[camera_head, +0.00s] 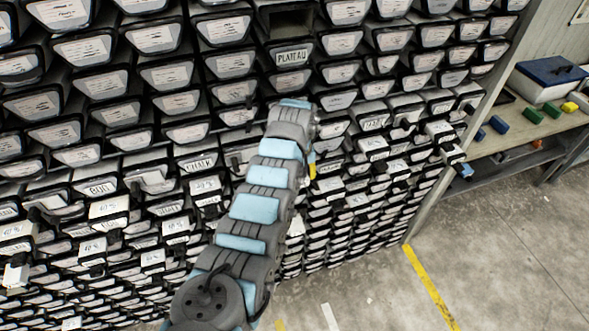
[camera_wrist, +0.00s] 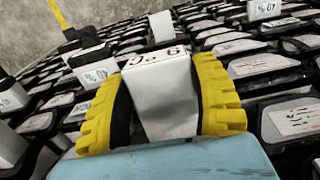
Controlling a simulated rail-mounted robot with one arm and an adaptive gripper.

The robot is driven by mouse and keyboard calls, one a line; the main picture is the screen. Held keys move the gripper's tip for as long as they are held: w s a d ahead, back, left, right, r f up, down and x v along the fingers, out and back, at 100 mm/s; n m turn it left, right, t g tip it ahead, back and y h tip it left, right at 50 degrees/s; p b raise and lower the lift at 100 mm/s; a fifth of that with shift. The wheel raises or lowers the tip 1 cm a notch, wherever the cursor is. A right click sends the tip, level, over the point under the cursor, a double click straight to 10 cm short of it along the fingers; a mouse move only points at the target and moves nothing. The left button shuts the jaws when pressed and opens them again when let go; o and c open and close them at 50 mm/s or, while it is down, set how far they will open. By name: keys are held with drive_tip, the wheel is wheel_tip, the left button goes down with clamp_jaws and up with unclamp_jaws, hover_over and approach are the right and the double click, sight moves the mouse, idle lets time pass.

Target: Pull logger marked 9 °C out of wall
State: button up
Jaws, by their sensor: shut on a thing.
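The logger marked 9 °C (camera_wrist: 160,85) is a white block in the middle of the wrist view, its label upside down there. My gripper (camera_wrist: 160,105) has its two yellow ribbed fingers pressed on either side of it. The block's lower end is hidden behind my blue-grey gripper body, and I cannot tell how much of it sits in the wall. In the head view my arm reaches to the wall of core liners (camera_head: 228,62). Only a bit of yellow finger shows there, and the logger is hidden behind the arm.
Other white loggers stick out of the wall close by, one at left (camera_wrist: 95,68) and one at upper right (camera_wrist: 265,9). A PLATEAU label (camera_head: 292,57) sits below an open slot. At right is a shelf (camera_head: 520,133) with a blue-lidded box (camera_head: 548,78) and coloured blocks. The floor is clear at lower right.

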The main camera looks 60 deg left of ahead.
drive_tip(key=shift+s+d+r+p, duration=0.1)
drive_tip(key=shift+d+r+p, duration=0.1)
drive_tip(key=shift+d+p, duration=1.2)
drive_tip(key=shift+s+d+f+p, duration=0.15)
drive_tip(key=shift+d+p, duration=0.45)
drive_tip(key=shift+d, duration=0.7)
drive_tip(key=shift+s+d+p, duration=0.25)
drive_tip(key=shift+d+p, duration=0.35)
drive_tip(key=shift+d, duration=0.65)
